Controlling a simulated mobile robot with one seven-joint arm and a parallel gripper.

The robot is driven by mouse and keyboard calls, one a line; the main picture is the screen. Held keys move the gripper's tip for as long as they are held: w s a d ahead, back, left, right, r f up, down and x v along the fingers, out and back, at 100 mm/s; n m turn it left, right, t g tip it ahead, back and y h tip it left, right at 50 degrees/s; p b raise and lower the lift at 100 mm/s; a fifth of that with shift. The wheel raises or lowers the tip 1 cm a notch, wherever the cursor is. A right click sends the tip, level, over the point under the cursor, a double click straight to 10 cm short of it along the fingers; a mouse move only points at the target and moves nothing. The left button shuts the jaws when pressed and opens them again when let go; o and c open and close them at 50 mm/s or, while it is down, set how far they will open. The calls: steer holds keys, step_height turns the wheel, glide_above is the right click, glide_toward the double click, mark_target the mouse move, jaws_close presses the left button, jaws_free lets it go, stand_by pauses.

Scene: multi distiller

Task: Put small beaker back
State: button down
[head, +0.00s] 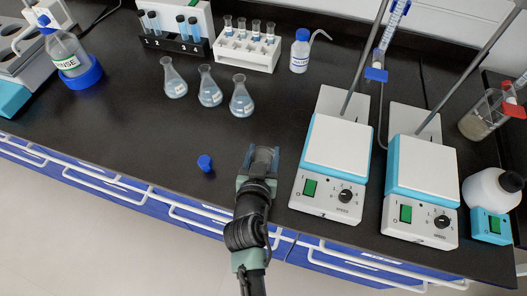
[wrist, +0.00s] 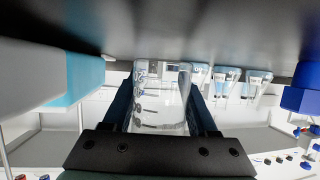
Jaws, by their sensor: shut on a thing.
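My gripper (head: 262,163) is low over the front of the black bench, left of the nearer stirrer. In the wrist view, which is upside down, its two dark fingers (wrist: 162,110) are shut on a small clear glass beaker (wrist: 160,98) with printed markings. The beaker is close to the bench surface; I cannot tell whether it touches it. In the head view the beaker is hard to make out between the fingers.
Two white-and-blue stirrers (head: 335,150) (head: 424,170) stand to the right. Three conical flasks (head: 209,90) stand behind, and a blue cap (head: 205,162) lies to the left. Racks (head: 247,48) and a wash bottle (head: 300,52) are at the back. The left front bench is clear.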

steer(key=shift+s+f+b, duration=0.1)
steer(key=shift+f+b, duration=0.35)
